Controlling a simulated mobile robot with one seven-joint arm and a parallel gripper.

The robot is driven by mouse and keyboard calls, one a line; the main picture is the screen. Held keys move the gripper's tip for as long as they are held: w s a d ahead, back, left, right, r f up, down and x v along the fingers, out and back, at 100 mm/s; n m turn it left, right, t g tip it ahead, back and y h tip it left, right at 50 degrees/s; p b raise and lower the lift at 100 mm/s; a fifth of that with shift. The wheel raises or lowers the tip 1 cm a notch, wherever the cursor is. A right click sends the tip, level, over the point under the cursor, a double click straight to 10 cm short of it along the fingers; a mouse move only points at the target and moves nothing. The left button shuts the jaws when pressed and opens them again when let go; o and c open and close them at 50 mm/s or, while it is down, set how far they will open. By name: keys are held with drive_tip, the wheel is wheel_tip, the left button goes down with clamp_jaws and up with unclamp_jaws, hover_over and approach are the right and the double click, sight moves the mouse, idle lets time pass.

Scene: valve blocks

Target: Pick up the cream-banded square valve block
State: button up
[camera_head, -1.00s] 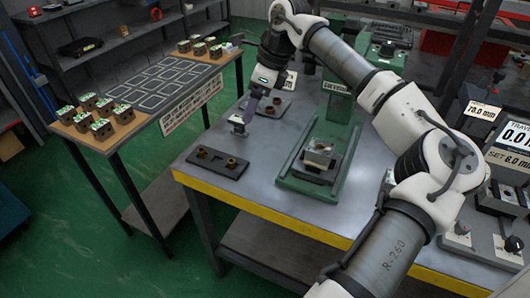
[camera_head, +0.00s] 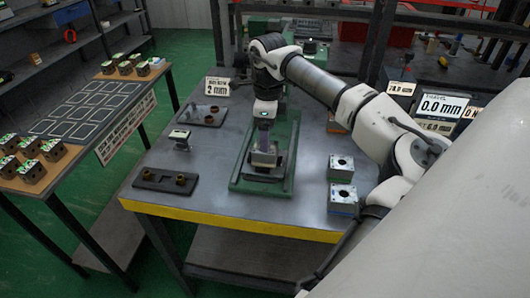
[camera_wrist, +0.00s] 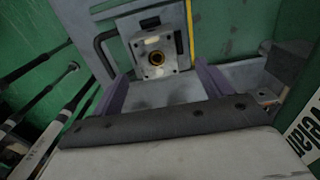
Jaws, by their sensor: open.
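A square grey metal valve block (camera_wrist: 158,52) with a brass-ringed centre bore and pale patches on its face shows in the wrist view. It sits on the green press base (camera_head: 238,182), where the head view shows the block (camera_head: 264,161) below my gripper. I cannot make out a cream band on it. My gripper (camera_wrist: 163,85) has its two purple fingers apart, with the block beyond and between them, not held. In the head view my gripper (camera_head: 265,140) hangs over the fixture, and its fingers partly hide the block.
Two square blocks, one behind (camera_head: 341,166) the other (camera_head: 342,196), stand right of the green base. A dark plate with brass bushings (camera_head: 165,180), a small pale-topped piece (camera_head: 180,139) and another plate (camera_head: 202,115) lie left. The bench's front has a yellow edge (camera_head: 230,222).

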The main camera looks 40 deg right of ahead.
drive_tip(key=f, duration=0.1)
drive_tip(key=f+p, duration=0.1)
drive_tip(key=f, duration=0.3)
drive_tip(key=shift+w+a+p, duration=0.15)
drive_tip(key=shift+a+p, duration=0.15)
drive_tip(key=shift+a, duration=0.05)
drive_tip(key=c, duration=1.4)
